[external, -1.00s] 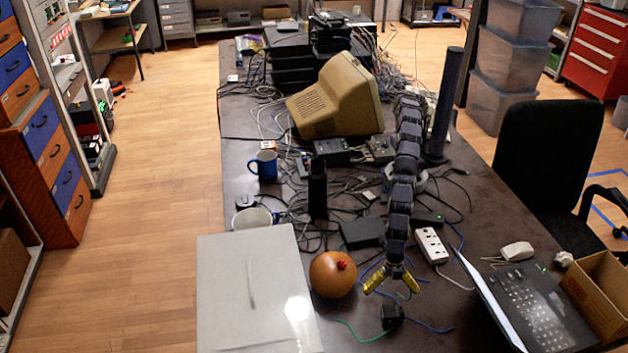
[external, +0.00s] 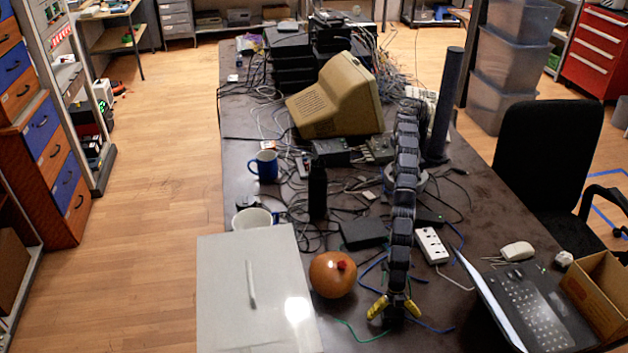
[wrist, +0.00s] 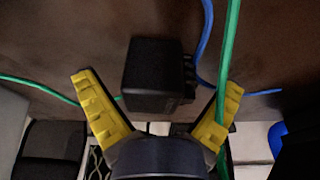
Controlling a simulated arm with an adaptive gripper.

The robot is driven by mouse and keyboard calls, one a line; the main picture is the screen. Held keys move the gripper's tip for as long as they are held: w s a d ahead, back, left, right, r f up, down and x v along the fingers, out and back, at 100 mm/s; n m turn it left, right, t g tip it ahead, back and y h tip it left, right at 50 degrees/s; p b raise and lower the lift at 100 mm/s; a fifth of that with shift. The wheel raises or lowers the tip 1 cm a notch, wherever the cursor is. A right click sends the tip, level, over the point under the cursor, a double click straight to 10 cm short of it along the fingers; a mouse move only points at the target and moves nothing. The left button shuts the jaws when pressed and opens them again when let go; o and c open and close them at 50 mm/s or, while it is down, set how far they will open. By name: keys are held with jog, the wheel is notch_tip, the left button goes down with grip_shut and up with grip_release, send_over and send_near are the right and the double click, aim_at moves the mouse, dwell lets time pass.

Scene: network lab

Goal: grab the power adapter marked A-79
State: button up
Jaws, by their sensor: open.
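A black block-shaped power adapter (wrist: 150,75) lies on the dark table. In the wrist view it sits between my two yellow fingers, nearer their tips, with a gap on each side. No marking can be read on it. My gripper (external: 395,309) is open and points down at the table near its front edge. In the external view it mostly hides the adapter. A green cable (wrist: 229,50) runs over or beside the right finger in the wrist view, and a blue cable (wrist: 206,45) passes just right of the adapter.
An orange-brown round object (external: 332,276) with a red top stands left of my gripper, by a light grey panel (external: 240,315). A white power strip (external: 431,246), a black box (external: 363,234) and a laptop (external: 528,310) are nearby. Loose cables clutter the table behind.

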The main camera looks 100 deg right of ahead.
jog(key=c, duration=1.2)
jog(key=shift+o, duration=0.2)
jog(key=shift+r, duration=0.15)
